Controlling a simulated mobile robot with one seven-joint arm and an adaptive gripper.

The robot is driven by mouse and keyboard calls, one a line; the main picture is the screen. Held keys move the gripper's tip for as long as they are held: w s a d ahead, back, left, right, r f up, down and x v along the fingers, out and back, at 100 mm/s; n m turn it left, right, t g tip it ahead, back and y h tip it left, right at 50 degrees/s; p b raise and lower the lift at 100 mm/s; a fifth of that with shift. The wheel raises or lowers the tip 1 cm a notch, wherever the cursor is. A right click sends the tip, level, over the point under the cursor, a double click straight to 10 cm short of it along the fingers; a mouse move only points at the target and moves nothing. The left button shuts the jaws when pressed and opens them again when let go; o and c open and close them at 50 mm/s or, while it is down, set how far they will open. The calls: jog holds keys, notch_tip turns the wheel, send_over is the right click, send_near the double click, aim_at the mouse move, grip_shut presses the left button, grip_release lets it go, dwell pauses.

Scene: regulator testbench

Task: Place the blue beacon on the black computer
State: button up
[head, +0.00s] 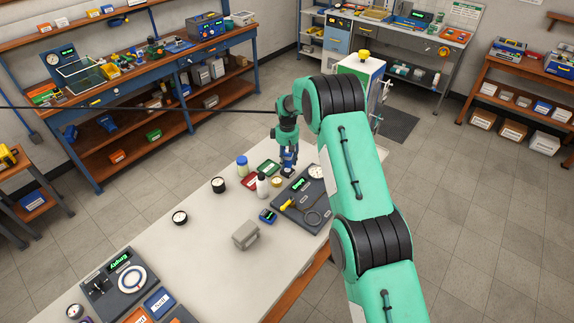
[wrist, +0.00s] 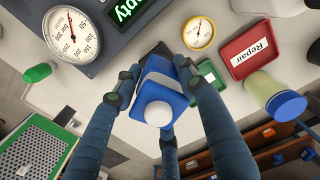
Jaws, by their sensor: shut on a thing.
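My gripper (wrist: 155,80) has its fingers closed around a blue beacon (wrist: 152,72) with a white dome, seen close up in the wrist view. In the head view my gripper (head: 289,165) hangs over the far end of the table, beside a dark instrument panel (head: 288,208). This dark panel (wrist: 115,40), with a round gauge and a green "Empty" display, is also in the wrist view, at the beacon's upper left. A second dark panel (head: 101,266) with an "Empty" display lies at the table's near left. I cannot tell which is the black computer.
A red "Repair" tray (wrist: 250,46), a small yellow-rimmed gauge (wrist: 199,30) and a blue-capped jar (wrist: 285,105) are close to my gripper. A grey box (head: 245,235) and a black gauge (head: 180,217) stand on the pale table (head: 185,265), which has bare room between them.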

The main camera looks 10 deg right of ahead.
aim_at(287, 164)
jog(key=shift+w, duration=0.2)
jog(key=shift+w, duration=0.2)
jog(key=shift+f, duration=1.75)
jog(key=shift+f, duration=0.15)
jog(key=o, duration=1.2)
jog(key=shift+o, duration=0.2)
notch_tip(287, 164, up, 12)
jog(key=shift+r, duration=0.2)
